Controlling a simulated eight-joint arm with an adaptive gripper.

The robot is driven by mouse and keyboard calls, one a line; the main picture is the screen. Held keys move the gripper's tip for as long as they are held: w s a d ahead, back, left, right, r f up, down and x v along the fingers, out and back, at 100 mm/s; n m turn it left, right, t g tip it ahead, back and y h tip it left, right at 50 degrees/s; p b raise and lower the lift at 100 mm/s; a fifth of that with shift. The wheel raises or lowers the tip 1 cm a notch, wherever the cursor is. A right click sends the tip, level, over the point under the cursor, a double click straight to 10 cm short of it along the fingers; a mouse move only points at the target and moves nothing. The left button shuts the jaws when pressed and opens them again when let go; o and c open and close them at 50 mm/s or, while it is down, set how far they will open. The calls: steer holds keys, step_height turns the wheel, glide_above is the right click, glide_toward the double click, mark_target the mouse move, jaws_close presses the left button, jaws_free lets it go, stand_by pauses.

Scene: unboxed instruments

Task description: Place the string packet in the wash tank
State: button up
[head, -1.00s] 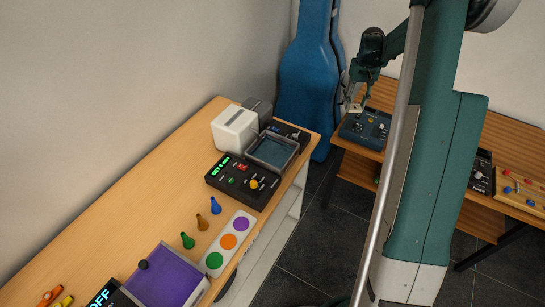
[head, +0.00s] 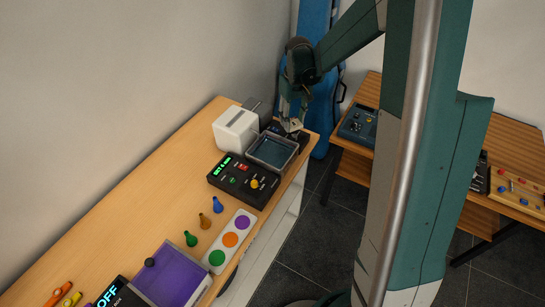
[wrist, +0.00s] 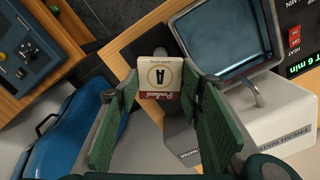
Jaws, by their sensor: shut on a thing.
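The string packet (wrist: 160,76) is a small cream square with a red band and a black letter A. It sits between the fingertips of my gripper (wrist: 163,90) in the wrist view, which is shut on it. In the head view my gripper (head: 290,118) holds the packet (head: 292,126) at the far end of the left bench, just beyond the wash tank. The wash tank (head: 293,146) is a grey-rimmed open basin with a dark blue inside. In the wrist view the tank (wrist: 268,62) lies to the right of the packet, which appears above bench level.
A white fresh-water box (head: 236,129) and a spout (wrist: 246,82) stand beside the tank. A black control box (head: 243,180) adjoins its near side. A blue instrument case (head: 313,70) stands behind.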

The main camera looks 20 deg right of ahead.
steer(key=r+n+p, duration=0.1)
steer(key=n, duration=0.1)
glide_above(272, 158)
steer(key=shift+d+r, duration=0.1)
steer(key=shift+r, duration=0.05)
steer(key=shift+f, duration=2.9)
steer(key=shift+f, duration=0.15)
steer(key=shift+f, duration=1.95)
steer(key=shift+f, duration=0.15)
steer(key=o, duration=0.7)
steer(key=shift+o, duration=0.2)
